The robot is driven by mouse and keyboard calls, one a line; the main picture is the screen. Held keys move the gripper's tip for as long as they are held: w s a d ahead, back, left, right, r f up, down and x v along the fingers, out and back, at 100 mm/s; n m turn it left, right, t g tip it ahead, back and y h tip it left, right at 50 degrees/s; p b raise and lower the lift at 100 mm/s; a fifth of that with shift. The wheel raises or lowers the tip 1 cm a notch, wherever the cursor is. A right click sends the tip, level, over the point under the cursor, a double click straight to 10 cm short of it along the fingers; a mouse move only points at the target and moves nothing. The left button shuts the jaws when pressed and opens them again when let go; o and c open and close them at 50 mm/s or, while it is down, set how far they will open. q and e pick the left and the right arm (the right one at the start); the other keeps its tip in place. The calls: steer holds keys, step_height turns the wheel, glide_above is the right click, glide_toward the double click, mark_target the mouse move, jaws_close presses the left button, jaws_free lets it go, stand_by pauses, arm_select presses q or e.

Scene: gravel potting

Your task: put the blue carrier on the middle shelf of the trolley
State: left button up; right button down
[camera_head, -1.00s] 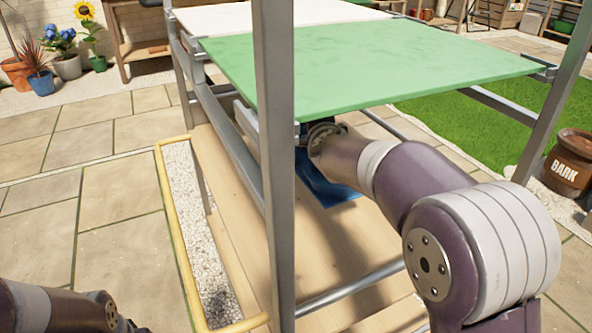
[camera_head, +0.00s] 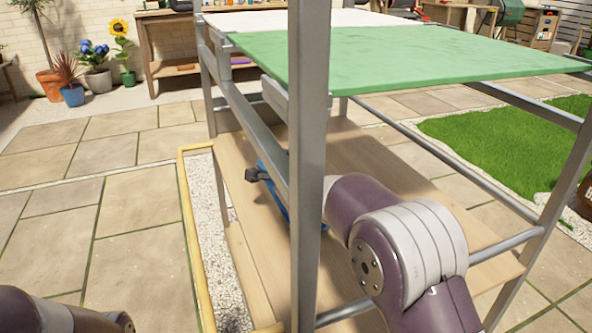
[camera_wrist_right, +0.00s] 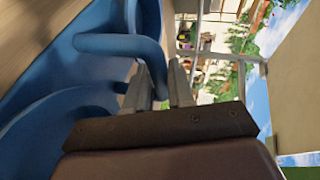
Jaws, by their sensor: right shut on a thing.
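The trolley (camera_head: 308,140) stands in front of me with a green top. Its wooden middle shelf (camera_head: 385,160) lies below. The blue carrier (camera_head: 273,188) is between the top and this shelf, partly hidden by the near post and rail. I cannot tell whether it touches the shelf. My right arm reaches in from the right. In the right wrist view, my right gripper (camera_wrist_right: 160,82) is shut on the handle of the blue carrier (camera_wrist_right: 75,75). A small dark piece shows left of the carrier in the head view; I cannot tell what it is. My left gripper is out of view.
The trolley's grey posts and side rails stand close around my right arm. A yellow-edged gravel strip (camera_head: 203,235) runs along the trolley's left. Open paving (camera_head: 90,200) lies further left, and lawn (camera_head: 500,150) to the right. Flowerpots (camera_head: 98,80) and a workbench (camera_head: 185,68) stand behind.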

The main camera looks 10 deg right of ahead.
steer(key=shift+f, duration=0.2)
steer(key=c, duration=1)
jaws_free()
steer(key=shift+r, duration=0.1)
steer(key=shift+s+r, duration=0.1)
steer(key=shift+r, duration=0.2)
steer(key=p+v, duration=0.2)
steer(key=v, duration=0.5)
steer(key=shift+s+f, duration=0.1)
steer(key=shift+s, duration=0.05)
